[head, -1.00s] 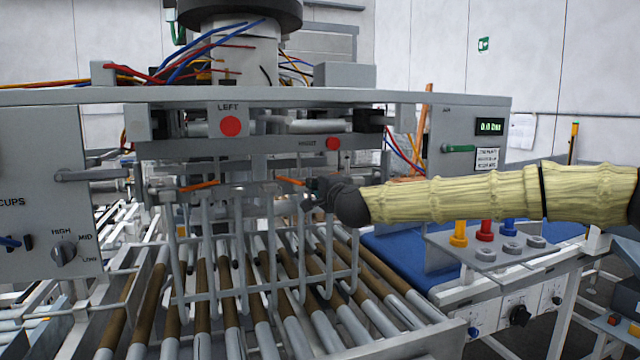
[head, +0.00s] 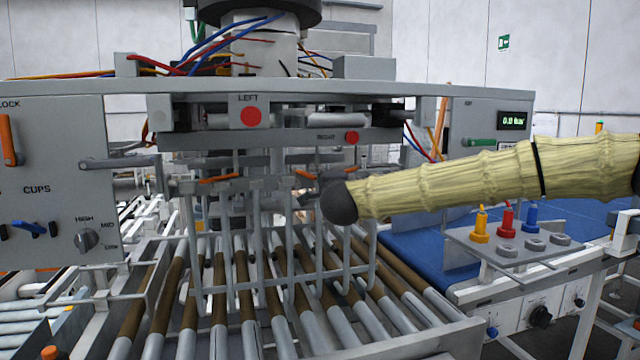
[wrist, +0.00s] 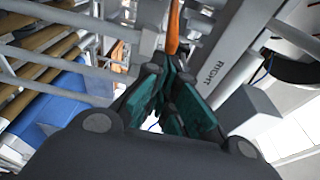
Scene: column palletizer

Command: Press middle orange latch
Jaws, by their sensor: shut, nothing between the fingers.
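In the wrist view an orange latch (wrist: 173,30) stands just beyond the fingertips of my gripper (wrist: 163,66). The fingers are closed together and empty. They point at the lower end of this latch; I cannot tell whether they touch it. In the head view my gripper is mostly hidden behind the dark wrist end of my arm, right beside the centre latch.
Metal rods hang below the crossbar above a roller conveyor (head: 245,290). A beam with red LEFT (head: 251,117) and RIGHT (head: 352,138) buttons runs above. A grey panel (head: 53,190) stands at left. A button box (head: 520,245) and blue belt (head: 420,240) lie at right.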

